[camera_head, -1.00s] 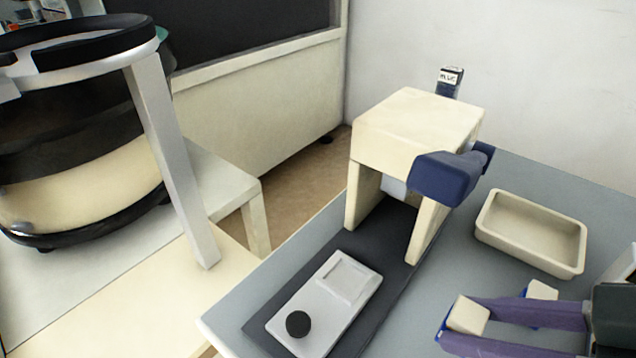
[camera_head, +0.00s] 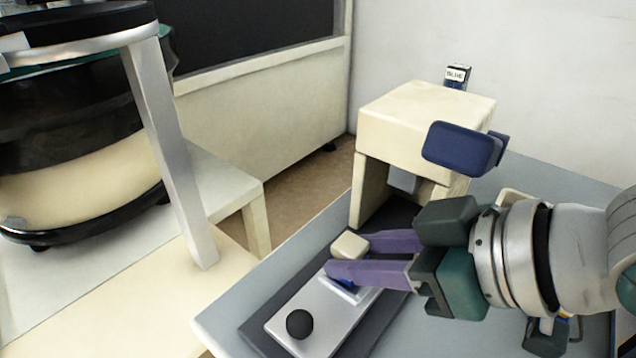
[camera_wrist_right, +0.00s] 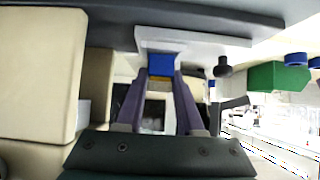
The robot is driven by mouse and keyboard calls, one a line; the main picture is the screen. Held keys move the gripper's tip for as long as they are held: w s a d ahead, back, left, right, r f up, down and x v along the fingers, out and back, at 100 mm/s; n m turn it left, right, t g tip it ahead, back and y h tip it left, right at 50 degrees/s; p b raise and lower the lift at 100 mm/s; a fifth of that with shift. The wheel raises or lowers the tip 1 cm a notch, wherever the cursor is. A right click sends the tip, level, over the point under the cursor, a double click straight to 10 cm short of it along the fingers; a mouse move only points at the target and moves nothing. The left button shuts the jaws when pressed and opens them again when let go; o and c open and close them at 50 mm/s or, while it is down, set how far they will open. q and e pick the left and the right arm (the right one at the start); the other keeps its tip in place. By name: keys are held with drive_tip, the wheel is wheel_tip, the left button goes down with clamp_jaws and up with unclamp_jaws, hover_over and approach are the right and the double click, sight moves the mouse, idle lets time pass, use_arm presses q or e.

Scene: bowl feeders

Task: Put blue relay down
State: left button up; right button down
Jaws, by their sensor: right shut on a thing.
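My right gripper (camera_head: 346,260) is low over the far end of the light grey fixture plate (camera_head: 325,325), where a square recess is. In the right wrist view the blue relay (camera_wrist_right: 161,65) is between the fingertips of the gripper (camera_wrist_right: 161,80), which is shut on it. In the head view only a sliver of blue (camera_head: 346,282) shows below the fingers. The relay is at the plate's recess; whether it rests fully on the bottom is hidden. My left gripper is not in view.
A cream press-like stand (camera_head: 415,115) with a dark blue head (camera_head: 460,148) is just behind the gripper. A black knob (camera_head: 300,323) sits on the plate's near end. A cream tray (camera_head: 515,197) is mostly hidden behind my arm. A bowl feeder (camera_head: 80,140) stands at left.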

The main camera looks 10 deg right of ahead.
drive_tip(key=c, duration=0.8)
unclamp_jaws()
drive_tip(key=shift+s+d+f, duration=0.15)
drive_tip(key=shift+s+f, duration=0.1)
drive_tip(key=shift+f, duration=0.15)
drive_tip(key=shift+o, duration=1.3)
drive_tip(key=shift+r, duration=0.1)
drive_tip(key=shift+r, duration=0.1)
drive_tip(key=p+v, duration=0.4)
drive_tip(key=v, duration=0.6)
drive_tip(key=s+m+g+h, duration=0.1)
drive_tip(key=s+d+f+m+h, duration=0.1)
drive_tip(key=s+h, duration=0.1)
drive_tip(key=s+d+f+m+g+h, duration=0.1)
drive_tip(key=s+m+h, duration=0.1)
drive_tip(key=shift+d+f+g, duration=0.15)
drive_tip(key=shift+f+g, duration=0.05)
drive_tip(key=shift+g, duration=0.1)
drive_tip(key=s, duration=0.1)
drive_tip(key=s+m+g+h, duration=0.1)
drive_tip(key=s, duration=0.1)
drive_tip(key=s+f+g, duration=0.1)
drive_tip(key=shift+s+d+m, duration=0.3)
drive_tip(key=shift+s+d, duration=0.1)
